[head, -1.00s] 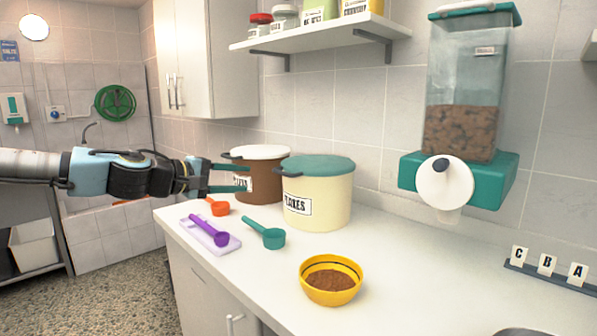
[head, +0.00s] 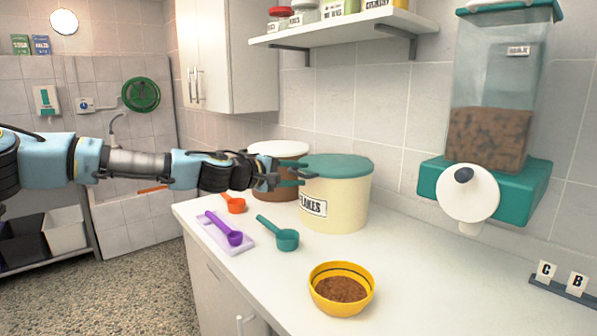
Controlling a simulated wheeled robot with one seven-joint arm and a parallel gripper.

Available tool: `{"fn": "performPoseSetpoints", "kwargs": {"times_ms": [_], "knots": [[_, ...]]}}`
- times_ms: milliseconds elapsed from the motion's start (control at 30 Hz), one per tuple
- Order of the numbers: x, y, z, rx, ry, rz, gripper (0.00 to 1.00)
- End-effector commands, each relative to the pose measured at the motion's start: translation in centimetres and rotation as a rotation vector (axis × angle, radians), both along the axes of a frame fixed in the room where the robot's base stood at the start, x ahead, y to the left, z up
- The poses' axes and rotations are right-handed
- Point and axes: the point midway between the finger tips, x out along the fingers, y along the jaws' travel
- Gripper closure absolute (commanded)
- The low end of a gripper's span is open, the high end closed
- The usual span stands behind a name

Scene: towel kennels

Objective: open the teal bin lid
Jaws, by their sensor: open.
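The teal bin lid (head: 338,166) lies shut on the cream bin (head: 345,204) labelled FLAKES, on the white counter. Its dark handle tab at the left rim is mostly hidden by my gripper. My gripper (head: 303,175) is open, with its teal fingers at the lid's left edge, around where the handle tab is. I cannot tell whether the fingers touch it. My arm reaches in from the left and partly covers the brown bin behind.
A brown bin with a white lid (head: 279,149) stands just behind. A purple scoop (head: 226,231), a teal scoop (head: 284,238), an orange scoop (head: 234,205) and a yellow bowl of kibble (head: 341,289) lie in front. A dispenser (head: 489,130) hangs at right. A shelf (head: 345,27) is above.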

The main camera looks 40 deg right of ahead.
Motion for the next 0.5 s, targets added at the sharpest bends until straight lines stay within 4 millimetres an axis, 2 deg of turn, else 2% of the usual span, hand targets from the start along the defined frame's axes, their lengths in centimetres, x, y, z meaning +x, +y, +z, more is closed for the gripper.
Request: {"fn": "performPoseSetpoints", "kwargs": {"times_ms": [333,500], "knots": [[0.03,-0.44,-0.17,0.000,0.001,0.001,0.56],[0.02,-0.42,-0.15,0.000,0.001,0.001,0.74]]}}
